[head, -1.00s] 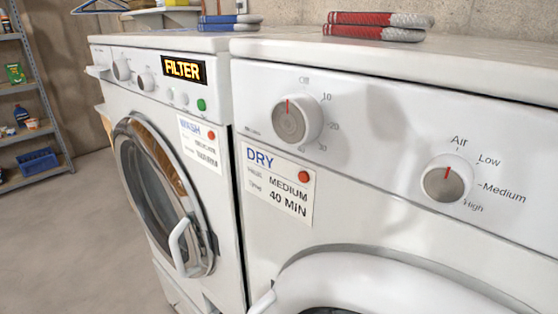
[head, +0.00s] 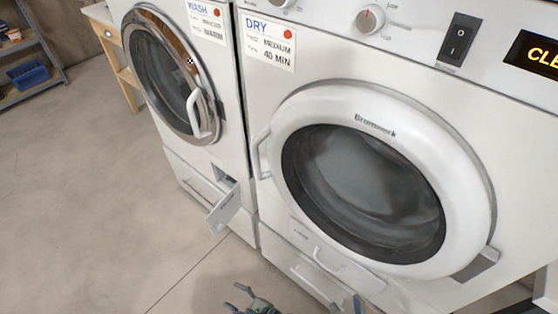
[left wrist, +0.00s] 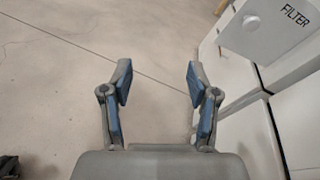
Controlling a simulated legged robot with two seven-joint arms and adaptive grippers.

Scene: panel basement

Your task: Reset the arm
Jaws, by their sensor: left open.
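My left gripper (head: 238,298) is low in the head view, in front of the machines and above the floor. In the left wrist view its two blue-padded fingers (left wrist: 157,85) are spread wide with nothing between them, only bare floor beyond. At the bottom edge of the head view, a small part of my right gripper (head: 350,304) shows in front of the dryer's base; its fingers are mostly cut off, so its opening is unclear.
The washer (head: 212,145) has its small filter flap (head: 224,208) hanging open; a FILTER panel (left wrist: 268,28) shows at the upper right of the left wrist view. The dryer (head: 268,150) has its round door shut. Shelves (head: 30,50) stand far left. Floor left is clear.

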